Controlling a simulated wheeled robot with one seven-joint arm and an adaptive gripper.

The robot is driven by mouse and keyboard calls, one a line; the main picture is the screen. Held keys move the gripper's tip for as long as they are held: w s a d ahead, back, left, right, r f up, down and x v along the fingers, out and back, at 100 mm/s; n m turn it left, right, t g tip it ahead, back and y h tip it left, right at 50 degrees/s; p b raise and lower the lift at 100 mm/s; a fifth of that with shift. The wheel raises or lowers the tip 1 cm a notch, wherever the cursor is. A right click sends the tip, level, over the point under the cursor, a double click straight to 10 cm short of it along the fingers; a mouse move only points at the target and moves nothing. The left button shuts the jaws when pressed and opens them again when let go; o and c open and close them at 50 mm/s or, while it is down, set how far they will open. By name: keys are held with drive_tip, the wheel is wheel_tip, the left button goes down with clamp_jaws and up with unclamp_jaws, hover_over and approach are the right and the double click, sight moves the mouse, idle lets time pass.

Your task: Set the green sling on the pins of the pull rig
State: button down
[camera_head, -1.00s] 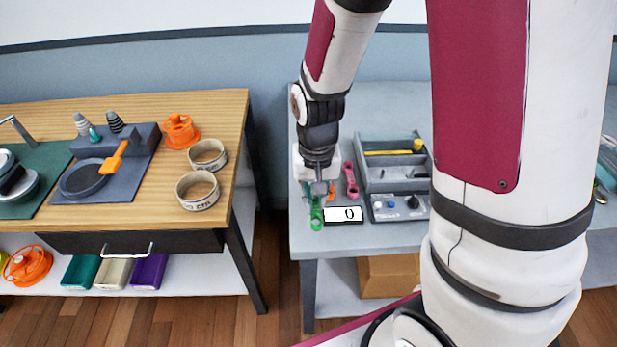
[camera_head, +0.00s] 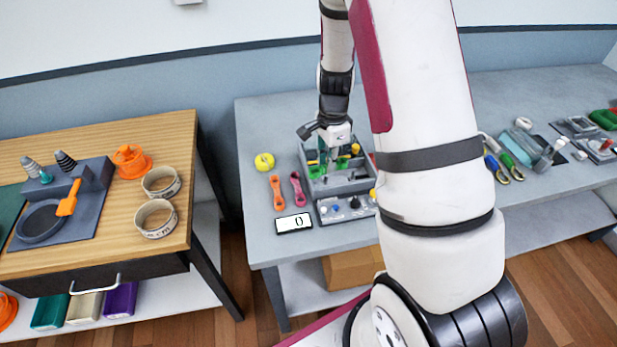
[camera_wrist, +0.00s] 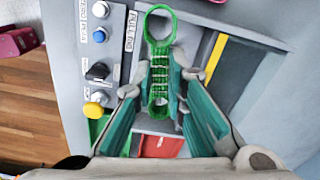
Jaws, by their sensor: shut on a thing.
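The green sling (camera_wrist: 159,24), a ribbed strap with a ring at each end, is held between the teal fingers of my gripper (camera_wrist: 161,78). In the wrist view its far ring reaches past the fingertips and its near ring shows between the fingers. The grey pull rig (camera_head: 362,186) stands on the bench under my gripper (camera_head: 331,158) in the head view. The rig's labelled panel (camera_wrist: 115,52) lies left of the sling in the wrist view. The sling is over the rig's tray; I cannot tell its height, and the pins are not clearly seen.
An orange sling (camera_head: 277,193) and a pink sling (camera_head: 297,189) lie left of the rig, with a yellow round item (camera_head: 264,162) behind them. A white display (camera_head: 294,224) reading 0 lies in front. Hand tools (camera_head: 503,162) lie farther right. Bare bench lies left of the slings.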

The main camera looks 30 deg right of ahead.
drive_tip(key=shift+w+d+f+m+b, duration=0.1)
drive_tip(key=shift+d+f+m+b, duration=0.25)
drive_tip(key=shift+d+f, duration=0.55)
drive_tip(key=shift+d+f+m+b, duration=0.2)
drive_tip(key=shift+d+f+m, duration=0.3)
drive_tip(key=shift+f, duration=0.65)
drive_tip(key=shift+w+d+f+m+b, duration=0.1)
drive_tip(key=shift+d+f+m+b, duration=0.2)
drive_tip(key=shift+d+f, duration=0.6)
drive_tip(key=shift+a+f, duration=0.2)
drive_tip(key=shift+f, duration=0.15)
drive_tip(key=c, duration=1.5)
unclamp_jaws()
drive_tip(key=shift+c, duration=0.2)
drive_tip(key=shift+o, duration=0.6)
drive_tip(key=o, duration=0.3)
